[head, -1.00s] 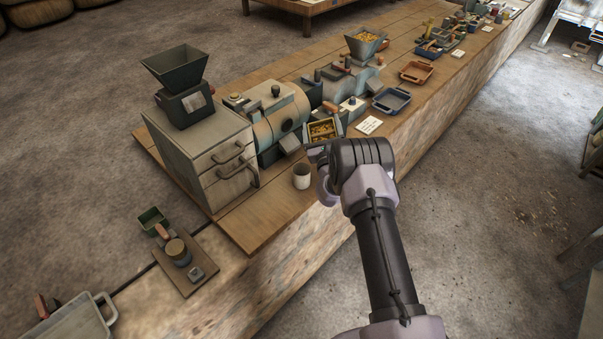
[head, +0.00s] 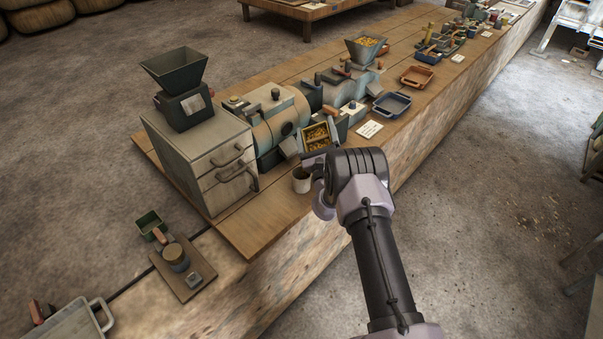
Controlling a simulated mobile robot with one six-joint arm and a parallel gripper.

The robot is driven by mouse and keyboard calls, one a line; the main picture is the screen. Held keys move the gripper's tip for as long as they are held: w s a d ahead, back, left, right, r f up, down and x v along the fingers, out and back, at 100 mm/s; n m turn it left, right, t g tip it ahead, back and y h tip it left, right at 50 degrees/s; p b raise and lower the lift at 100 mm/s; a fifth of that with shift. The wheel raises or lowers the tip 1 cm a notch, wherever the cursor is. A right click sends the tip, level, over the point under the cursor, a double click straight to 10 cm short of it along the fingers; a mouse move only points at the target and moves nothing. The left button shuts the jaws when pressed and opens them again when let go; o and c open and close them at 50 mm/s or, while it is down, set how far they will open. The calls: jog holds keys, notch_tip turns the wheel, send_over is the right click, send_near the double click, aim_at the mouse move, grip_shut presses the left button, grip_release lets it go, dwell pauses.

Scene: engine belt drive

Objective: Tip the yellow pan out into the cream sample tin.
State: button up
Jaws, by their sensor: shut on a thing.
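The yellow pan (head: 304,139) holds golden-brown pieces and hangs just beyond my gripper (head: 314,160). My gripper is shut on it; the fingers are mostly hidden behind my wrist. The pan is tilted, with its open top facing the camera, and pieces still show inside. The inside of the tin is too small to make out, and I see no pieces falling.
A cylindrical machine (head: 265,125) and a drawer cabinet (head: 195,150) stand left of the tin. A white card (head: 369,129), a blue tray (head: 391,105) and an orange tray (head: 416,76) lie to the right. The bench front by the tin is clear.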

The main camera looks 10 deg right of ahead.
jog(key=shift+s+a+r+n+t+y, duration=0.15)
jog(key=shift+r+n+t+y, duration=0.05)
jog(key=shift+r+n, duration=0.2)
jog(key=shift+s+a+r+n+t+y, duration=0.2)
jog(key=shift+r+n, duration=0.1)
jog(key=shift+r, duration=0.2)
jog(key=shift+s+a+r+n+t+y+b, duration=0.15)
jog(key=shift+a+r+n+t+y+b, duration=0.15)
jog(key=shift+n+y+b, duration=0.4)
jog(key=shift+s+a+r+n+t+y+b, duration=0.1)
jog(key=shift+s+r+n+t+y+b, duration=0.1)
jog(key=shift+n+t+y+b, duration=0.45)
jog(key=shift+s+a+r+n+t+y+b, duration=0.15)
jog(key=shift+a+r+n+y+b, duration=0.2)
jog(key=shift+n, duration=0.6)
dwell(0.6)
jog(key=shift+s+a+r+n+y+b, duration=0.1)
jog(key=shift+s+a+n+y+b, duration=0.1)
jog(key=shift+n+y+b, duration=0.5)
jog(key=shift+s+a+r+n+y+b, duration=0.15)
jog(key=shift+n+y+b, duration=0.3)
jog(key=shift+n, duration=0.45)
jog(key=shift+s+a+r+n+y+b, duration=0.1)
jog(key=shift+s+a+n+y+b, duration=0.3)
jog(key=shift+n+y, duration=0.45)
jog(key=shift+s+a+r+n+y+b, duration=0.1)
jog(key=shift+s+a+n+y+b, duration=0.3)
jog(key=shift+n+y, duration=0.4)
